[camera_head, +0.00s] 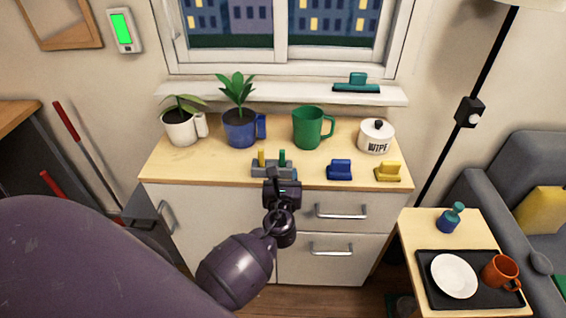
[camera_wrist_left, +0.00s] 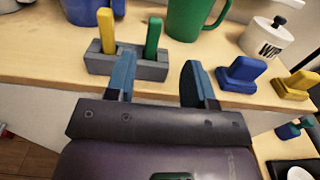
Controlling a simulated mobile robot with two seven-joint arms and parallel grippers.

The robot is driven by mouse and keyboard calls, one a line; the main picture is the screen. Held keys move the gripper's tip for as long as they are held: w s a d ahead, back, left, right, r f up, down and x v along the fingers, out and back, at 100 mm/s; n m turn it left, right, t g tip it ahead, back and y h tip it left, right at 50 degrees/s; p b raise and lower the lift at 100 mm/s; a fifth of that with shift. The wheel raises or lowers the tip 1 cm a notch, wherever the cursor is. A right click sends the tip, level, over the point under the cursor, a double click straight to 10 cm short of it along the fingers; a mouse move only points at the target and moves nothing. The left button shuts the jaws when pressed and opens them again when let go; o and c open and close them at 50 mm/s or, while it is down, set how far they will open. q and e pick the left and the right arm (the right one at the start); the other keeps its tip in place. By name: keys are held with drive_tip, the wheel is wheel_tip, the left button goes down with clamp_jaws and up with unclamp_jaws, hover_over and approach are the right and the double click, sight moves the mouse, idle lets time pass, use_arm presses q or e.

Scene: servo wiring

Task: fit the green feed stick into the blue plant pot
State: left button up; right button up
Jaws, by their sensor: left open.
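The green feed stick (camera_head: 282,156) stands upright in a grey holder (camera_head: 262,170) on the wooden counter, beside a yellow stick (camera_head: 261,157). In the left wrist view the green stick (camera_wrist_left: 153,36) stands in the right part of the holder (camera_wrist_left: 100,62). The blue plant pot (camera_head: 240,130), with a leafy plant, stands farther back and to the left; its lower part shows in the left wrist view (camera_wrist_left: 80,10). My left gripper (camera_head: 281,178) is open and empty at the counter's front edge; its two blue fingers (camera_wrist_left: 157,80) are short of the green stick. My right gripper does not show.
A white potted plant (camera_head: 180,128), a green mug (camera_head: 307,130) and a white lidded jar (camera_head: 376,137) stand along the back. A blue block (camera_head: 339,170) and a yellow block (camera_head: 387,172) sit right of the holder. Bare counter lies left of the holder.

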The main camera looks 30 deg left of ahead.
sight(282, 155)
use_arm(q)
drive_tip(key=x, duration=0.5)
drive_tip(key=shift+d, duration=0.1)
drive_tip(key=shift+w+a+r, duration=0.1)
drive_tip(key=shift+w+a, duration=0.4)
drive_tip(key=shift+w, duration=0.05)
drive_tip(key=x, duration=0.3)
drive_tip(key=shift+a, duration=0.3)
drive_tip(key=shift+w+a, duration=0.25)
drive_tip(key=shift+w, duration=0.15)
drive_tip(key=c, duration=0.3)
clamp_jaws()
drive_tip(key=shift+r, duration=0.1)
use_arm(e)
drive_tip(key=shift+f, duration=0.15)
